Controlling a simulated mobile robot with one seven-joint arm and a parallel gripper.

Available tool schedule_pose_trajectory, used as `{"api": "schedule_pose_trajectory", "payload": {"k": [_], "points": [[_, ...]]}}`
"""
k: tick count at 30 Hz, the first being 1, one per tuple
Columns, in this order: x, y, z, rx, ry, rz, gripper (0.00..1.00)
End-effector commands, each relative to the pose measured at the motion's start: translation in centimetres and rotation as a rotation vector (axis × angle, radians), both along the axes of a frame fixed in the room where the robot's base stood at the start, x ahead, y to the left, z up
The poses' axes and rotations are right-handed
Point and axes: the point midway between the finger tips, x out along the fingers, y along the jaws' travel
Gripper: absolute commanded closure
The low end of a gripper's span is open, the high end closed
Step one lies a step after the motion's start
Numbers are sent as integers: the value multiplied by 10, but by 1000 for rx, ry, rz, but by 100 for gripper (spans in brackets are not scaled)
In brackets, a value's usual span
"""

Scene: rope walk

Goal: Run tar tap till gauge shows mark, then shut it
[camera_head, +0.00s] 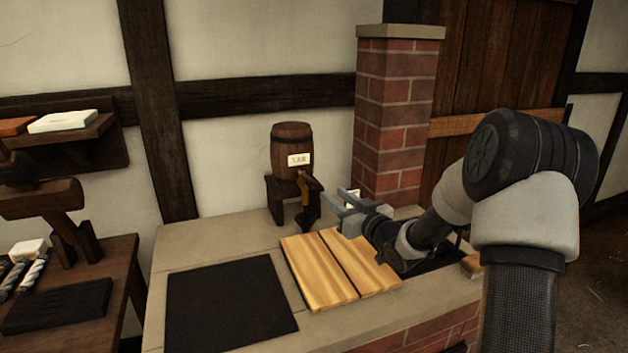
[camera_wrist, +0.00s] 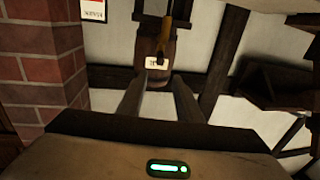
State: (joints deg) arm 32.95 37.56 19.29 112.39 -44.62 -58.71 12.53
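A small wooden barrel (camera_head: 291,138) with a white label reading TAR stands on a dark wooden stand at the back of the stone-topped bench. A yellow-brown tap (camera_head: 305,184) is on its front. The barrel (camera_wrist: 159,68) and tap (camera_wrist: 168,38) appear upside down in the wrist view. My gripper (camera_head: 333,196) is open and empty, its fingers apart, to the right of and in front of the tap, not touching it. It also shows in the wrist view (camera_wrist: 158,80). I cannot make out a gauge or its mark in either view.
A brick pillar (camera_head: 393,120) stands behind my gripper, with a white card (camera_wrist: 93,10) near it. Wooden boards (camera_head: 335,268) and a black mat (camera_head: 229,306) lie on the bench (camera_head: 215,240). A dark side table (camera_head: 107,292) stands at left.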

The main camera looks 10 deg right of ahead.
Motion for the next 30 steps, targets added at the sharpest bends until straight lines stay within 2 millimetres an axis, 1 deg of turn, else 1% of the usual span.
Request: {"api": "schedule_pose_trajectory", "payload": {"k": [1,9,15,18,21,25,30], "points": [[12,5,-1,2,-2,2,68],[68,26,-1,1,-1,1,68],[102,38,-1,1,-1,-1,68],[114,42,-1,1,-1,0,68],[121,44,-1,1,1,-1,68],[125,45,0,0,0,-2,68],[125,45,0,0,0,-2,68]]}}
